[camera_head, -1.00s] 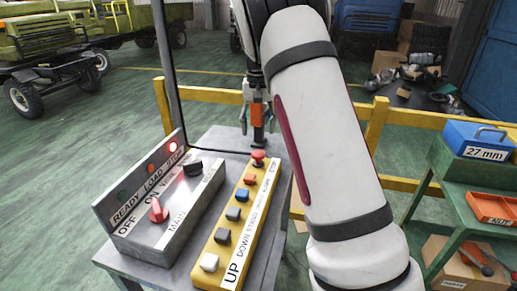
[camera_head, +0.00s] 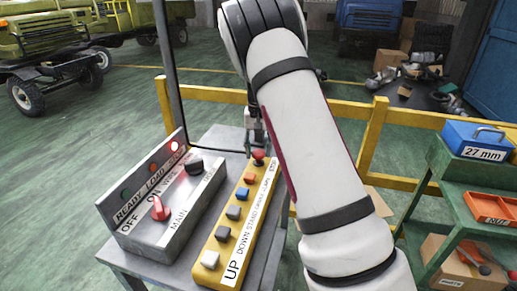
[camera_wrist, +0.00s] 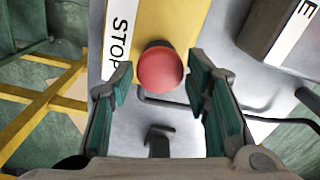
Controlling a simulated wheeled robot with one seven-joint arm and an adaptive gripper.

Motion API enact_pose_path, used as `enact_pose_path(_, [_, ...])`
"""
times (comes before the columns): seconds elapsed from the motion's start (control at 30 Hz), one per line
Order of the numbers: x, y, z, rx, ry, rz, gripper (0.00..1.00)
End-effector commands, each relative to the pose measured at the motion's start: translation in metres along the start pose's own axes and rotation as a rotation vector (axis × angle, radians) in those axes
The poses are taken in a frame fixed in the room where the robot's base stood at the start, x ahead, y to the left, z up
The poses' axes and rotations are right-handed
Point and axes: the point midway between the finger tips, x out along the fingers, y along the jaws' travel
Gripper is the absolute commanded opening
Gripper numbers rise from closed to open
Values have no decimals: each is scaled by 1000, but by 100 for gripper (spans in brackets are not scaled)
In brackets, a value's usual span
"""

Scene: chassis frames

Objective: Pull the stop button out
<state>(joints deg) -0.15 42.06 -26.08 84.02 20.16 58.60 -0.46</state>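The stop button is a red mushroom knob (camera_head: 258,155) at the far end of the yellow control box (camera_head: 211,238). In the wrist view the red knob (camera_wrist: 160,69) sits beside a label reading STOP, between and just beyond the tips of my gripper (camera_wrist: 163,82). The two green-padded fingers are apart, one on each side of the knob, with no clear contact. In the head view my gripper (camera_head: 253,135) points down just above the knob, partly hidden by my arm.
A grey panel (camera_head: 165,215) with a red switch, a black switch and lamps stands left of the yellow box on the grey table (camera_head: 135,262). A yellow railing (camera_head: 372,135) runs behind.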

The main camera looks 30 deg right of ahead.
Motion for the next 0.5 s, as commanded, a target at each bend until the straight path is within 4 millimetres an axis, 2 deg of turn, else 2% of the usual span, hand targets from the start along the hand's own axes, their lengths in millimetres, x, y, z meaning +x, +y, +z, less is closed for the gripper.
enact_pose_path(0.03, [0, 0, 0, 0, 0, 0, 25])
enact_pose_path(0.13, [0, 0, 0, 0, 0, 0, 3])
enact_pose_path(0.17, [0, 0, 0, 0, 0, 0, 0])
enact_pose_path(0.3, [-2, 0, -1, 0, 1, 0, 0])
enact_pose_path(0.5, [-17, 0, -1, 0, 1, -1, 0])
